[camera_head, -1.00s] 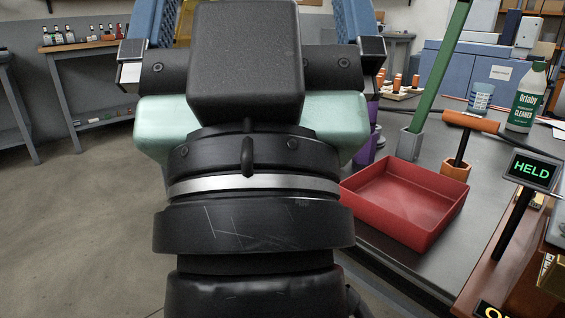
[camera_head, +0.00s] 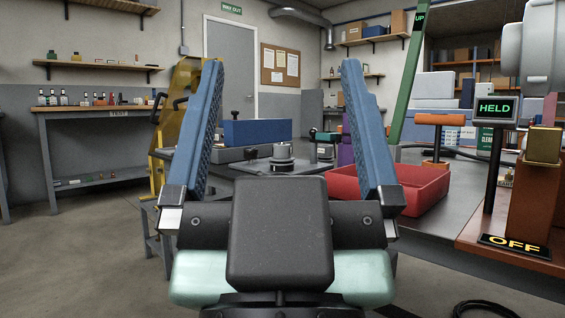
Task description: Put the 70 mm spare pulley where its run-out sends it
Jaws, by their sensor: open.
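My gripper (camera_head: 280,72) is open, its two blue fingers spread wide and pointing up and away in the head view, with nothing between the tips. In the gap, farther off, a small grey round stepped part (camera_head: 283,153) sits on the dark bench. It looks like a pulley or a spindle, but I cannot tell which, nor its size. No run-out reading is legible. A red open tray (camera_head: 428,188) stands on the bench just right of my right finger, which hides its left part. Its inside is mostly out of sight.
A sign reading HELD (camera_head: 495,107) stands on a post at the right, above an OFF plate (camera_head: 513,246). An orange T-handle (camera_head: 440,120) and a leaning green lever (camera_head: 408,80) rise near the tray. A blue block (camera_head: 257,132) lies behind the grey part. Open floor is at left.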

